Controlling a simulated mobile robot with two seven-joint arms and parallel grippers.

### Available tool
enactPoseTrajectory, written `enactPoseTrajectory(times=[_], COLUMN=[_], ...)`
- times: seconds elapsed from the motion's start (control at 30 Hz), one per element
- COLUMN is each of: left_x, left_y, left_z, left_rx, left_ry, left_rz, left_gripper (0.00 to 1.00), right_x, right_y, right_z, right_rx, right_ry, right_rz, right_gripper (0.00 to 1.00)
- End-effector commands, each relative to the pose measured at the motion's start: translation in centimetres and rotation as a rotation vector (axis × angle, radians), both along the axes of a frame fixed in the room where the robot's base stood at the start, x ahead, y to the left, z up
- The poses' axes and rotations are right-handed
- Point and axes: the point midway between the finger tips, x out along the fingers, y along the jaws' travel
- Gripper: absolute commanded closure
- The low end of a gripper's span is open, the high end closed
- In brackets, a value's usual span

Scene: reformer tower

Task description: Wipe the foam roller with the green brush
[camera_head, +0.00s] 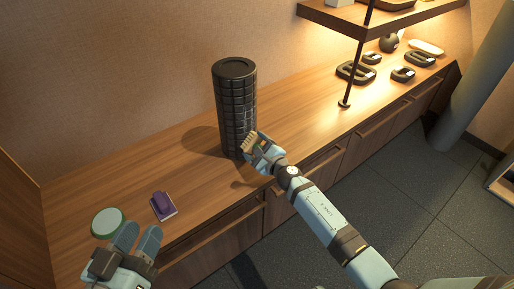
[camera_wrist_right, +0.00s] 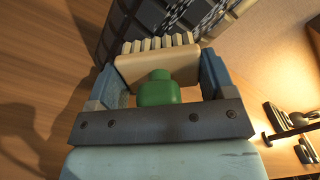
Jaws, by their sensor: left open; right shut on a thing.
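The black foam roller (camera_head: 234,100) stands upright on the wooden counter, its side covered in a grid of blocks. My right gripper (camera_head: 256,147) is beside its lower right side, shut on the green brush. In the right wrist view the brush (camera_wrist_right: 157,88) shows a green handle between the fingers (camera_wrist_right: 165,85) and a pale head with bristles facing the roller (camera_wrist_right: 150,22). The bristles are at or very near the roller's surface; I cannot tell if they touch. My left gripper (camera_head: 137,238) is open and empty near the counter's front left, just right of a round white-topped green object (camera_head: 108,222).
A purple brush-like block (camera_head: 162,205) lies on the counter (camera_head: 120,180) between my left gripper and the roller. Several black handles or weights (camera_head: 357,72) lie at the back right, beneath a shelf (camera_head: 390,22) on a thin post (camera_head: 355,75).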

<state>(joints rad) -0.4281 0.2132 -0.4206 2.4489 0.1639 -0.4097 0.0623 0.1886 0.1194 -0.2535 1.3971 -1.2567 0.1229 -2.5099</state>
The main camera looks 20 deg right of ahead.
Motion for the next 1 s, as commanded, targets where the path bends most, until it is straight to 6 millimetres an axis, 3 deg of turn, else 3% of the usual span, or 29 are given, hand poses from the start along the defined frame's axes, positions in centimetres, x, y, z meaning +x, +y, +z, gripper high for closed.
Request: enactPoseTrajectory(times=[0.23, 1.0], left_x=[0.0, 0.0], left_y=[0.0, 0.0], left_z=[0.3, 4.6], left_rx=[0.0, 0.0], left_ry=[0.0, 0.0], left_rz=[0.0, 0.0], left_gripper=[0.57, 0.57], right_x=[0.1, 0.1], right_y=[0.0, 0.1], right_z=[0.5, 5.7], right_rx=[-0.001, -0.001], right_ry=[-0.001, 0.0], right_rz=[0.001, 0.001], right_gripper=[0.43, 0.43])
